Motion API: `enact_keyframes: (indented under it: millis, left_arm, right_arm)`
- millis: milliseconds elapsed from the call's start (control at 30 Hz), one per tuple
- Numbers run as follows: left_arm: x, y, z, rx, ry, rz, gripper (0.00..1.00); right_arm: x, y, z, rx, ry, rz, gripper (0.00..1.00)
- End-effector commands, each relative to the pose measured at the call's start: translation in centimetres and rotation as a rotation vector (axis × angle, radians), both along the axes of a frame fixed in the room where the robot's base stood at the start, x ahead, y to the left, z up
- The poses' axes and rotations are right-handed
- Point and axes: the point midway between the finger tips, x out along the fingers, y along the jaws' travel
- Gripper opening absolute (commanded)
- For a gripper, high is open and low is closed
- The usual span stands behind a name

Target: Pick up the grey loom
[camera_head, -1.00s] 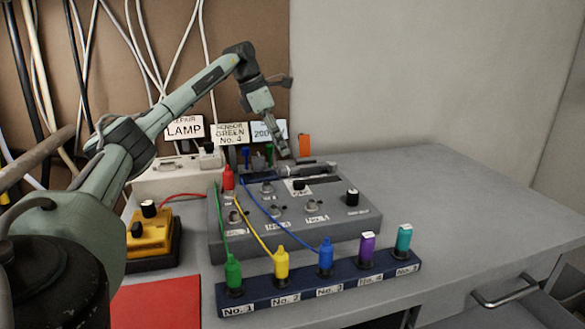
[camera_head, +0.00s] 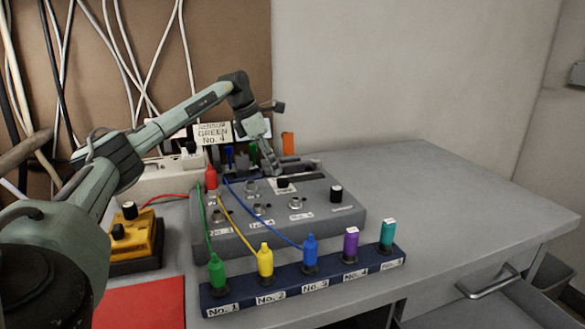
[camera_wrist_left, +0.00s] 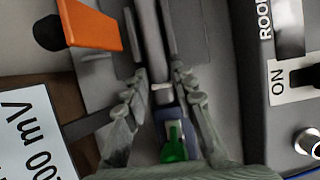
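The grey loom (camera_wrist_left: 149,35) shows in the left wrist view as a long, slim grey bar running up from the fingers, by the back edge of the grey control box. In the head view, what seems to be part of it (camera_head: 301,165) shows beside the fingertips; the rest is hidden by the gripper. My left gripper (camera_head: 278,168) points down over the back of the box. In the left wrist view its fingers (camera_wrist_left: 152,60) are apart, one on each side of the bar, with no clear sign of a squeeze. My right gripper is not in view.
The control box (camera_head: 322,215) carries knobs, sockets and coloured cables. In front stands a blue rack (camera_head: 330,273) of several coloured plugs. A yellow device (camera_head: 140,237) is at the left, an orange piece (camera_wrist_left: 92,22) beside the gripper. The table's right side is clear.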

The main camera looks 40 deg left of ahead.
Motion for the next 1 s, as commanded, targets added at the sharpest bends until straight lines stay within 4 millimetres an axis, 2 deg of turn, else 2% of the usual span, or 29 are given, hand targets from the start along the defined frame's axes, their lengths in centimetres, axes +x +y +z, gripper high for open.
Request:
enact_keyframes:
  millis: [33, 167, 533, 667, 800, 1000]
  left_arm:
    - [0.0, 0.0, 0.0, 0.0, 0.0, 0.0, 0.16]
    - [0.0, 0.0, 0.0, 0.0, 0.0, 0.0, 0.0]
    - [0.1, 0.0, 0.5, 0.0, -0.002, -0.001, 0.0]
    - [0.2, -0.1, 2.4, -0.001, -0.006, -0.001, 0.0]
    - [0.2, -0.1, 5.4, -0.001, -0.007, -0.001, 0.0]
    - [0.1, -0.1, 8.8, -0.002, -0.005, -0.001, 0.0]
  right_arm:
    - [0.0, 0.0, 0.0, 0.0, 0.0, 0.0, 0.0]
    - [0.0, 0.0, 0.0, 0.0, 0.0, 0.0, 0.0]
    - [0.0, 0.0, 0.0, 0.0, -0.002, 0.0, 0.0]
    - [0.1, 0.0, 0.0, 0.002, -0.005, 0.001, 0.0]
    - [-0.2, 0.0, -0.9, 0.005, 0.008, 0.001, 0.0]
    - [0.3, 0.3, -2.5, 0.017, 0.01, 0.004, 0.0]
